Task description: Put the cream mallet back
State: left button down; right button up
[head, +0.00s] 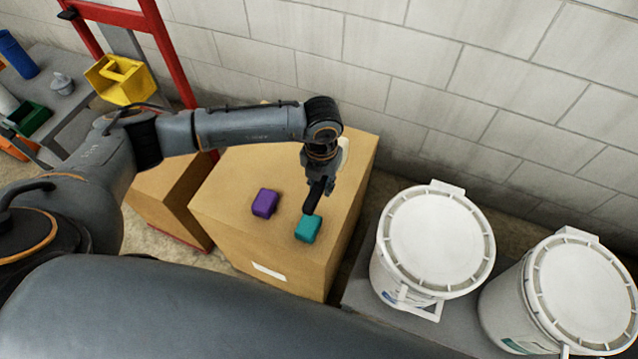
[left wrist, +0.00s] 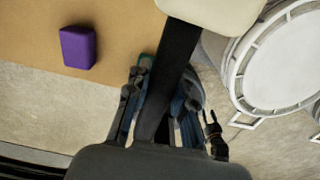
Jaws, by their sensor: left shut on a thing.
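My left gripper (head: 321,184) is shut on the cream mallet (head: 343,153) over the top of a cardboard box (head: 235,235). In the left wrist view the mallet's cream head (left wrist: 222,10) is at the top edge, and its black handle (left wrist: 176,66) runs down between the fingers (left wrist: 158,105). In the head view the arm hides most of the mallet, with a sliver of its head showing. I cannot tell whether the mallet touches the box. My right gripper is not in view.
A purple block (head: 265,203) and a teal block (head: 308,228) sit on the box near the handle. Two white lidded buckets (head: 437,240) (head: 580,290) stand at the right. A block wall (head: 470,80) is behind. A yellow bin (head: 120,82) and red frame (head: 165,60) are at the left.

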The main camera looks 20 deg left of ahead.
pick_arm(q)
jog(key=w+f, duration=0.1)
jog(key=w+a+f, duration=0.1)
jog(key=f, duration=0.1)
jog(key=w+f, duration=0.1)
jog(key=f, duration=0.1)
jog(key=shift+w+a, duration=0.15)
jog(key=shift+a, duration=0.2)
notch_tip(320, 180, down, 3)
jog(key=shift+w+a+f, duration=0.1)
jog(key=shift+w+f, duration=0.05)
jog(key=shift+f+b, duration=0.35)
jog(key=shift+f, duration=0.25)
jog(key=c, duration=1.1)
grip_release()
jog(key=shift+c, duration=0.2)
jog(key=shift+r, duration=0.15)
jog(key=shift+r+p, duration=0.4)
jog(key=shift+p, duration=0.05)
notch_tip(320, 180, up, 12)
